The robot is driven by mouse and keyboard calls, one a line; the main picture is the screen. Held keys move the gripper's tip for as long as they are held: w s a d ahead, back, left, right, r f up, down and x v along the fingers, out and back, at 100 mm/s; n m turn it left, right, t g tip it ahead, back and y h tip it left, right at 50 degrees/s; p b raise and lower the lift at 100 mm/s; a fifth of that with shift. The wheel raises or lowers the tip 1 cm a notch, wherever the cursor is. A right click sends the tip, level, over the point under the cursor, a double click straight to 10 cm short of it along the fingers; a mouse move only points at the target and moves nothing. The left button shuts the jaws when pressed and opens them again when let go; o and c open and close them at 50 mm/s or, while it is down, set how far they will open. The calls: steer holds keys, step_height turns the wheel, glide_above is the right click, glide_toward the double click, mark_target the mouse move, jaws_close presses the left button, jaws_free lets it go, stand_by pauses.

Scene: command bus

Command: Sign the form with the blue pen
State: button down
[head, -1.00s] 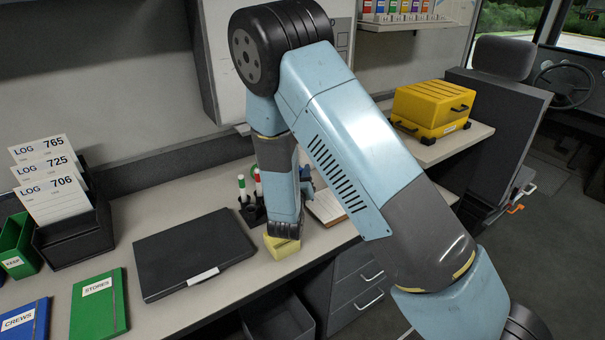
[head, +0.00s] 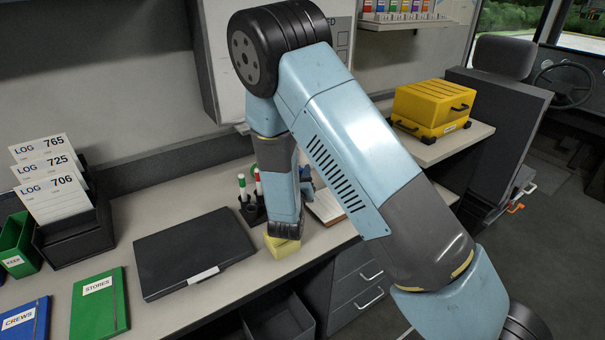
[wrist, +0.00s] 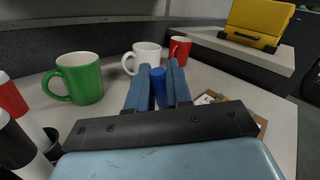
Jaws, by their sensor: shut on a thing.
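My gripper (wrist: 157,84) shows in the wrist view with its two blue fingers shut on the blue pen (wrist: 158,80). Only a short blue round part of the pen shows between the fingers; its tip is hidden. The clipboard (wrist: 262,121) lies on the desk to the right of the fingers, partly covered by my gripper. In the head view the clipboard (head: 328,207) shows right of my wrist, with pale paper on it. Most of my gripper is hidden there behind the arm. I cannot tell whether the pen touches the paper.
Green (wrist: 80,78), white (wrist: 143,57) and red (wrist: 180,49) mugs stand beyond the fingers. A dark pen holder (head: 252,212) with markers stands left of my wrist. A yellow block (head: 281,248) is close below the wrist. A closed laptop (head: 192,252) lies farther left.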

steer(key=shift+s+d, duration=0.1)
steer(key=shift+s, duration=0.55)
stand_by(0.9)
steer(key=shift+s+d, duration=0.4)
steer(key=shift+d, duration=0.2)
stand_by(1.2)
steer(key=shift+s+d, duration=0.1)
steer(key=shift+s, duration=0.55)
stand_by(1.0)
steer(key=shift+s+d, duration=0.4)
steer(key=shift+d, duration=0.2)
stand_by(1.2)
steer(key=shift+s+d, duration=0.1)
steer(key=shift+s, duration=0.35)
stand_by(0.7)
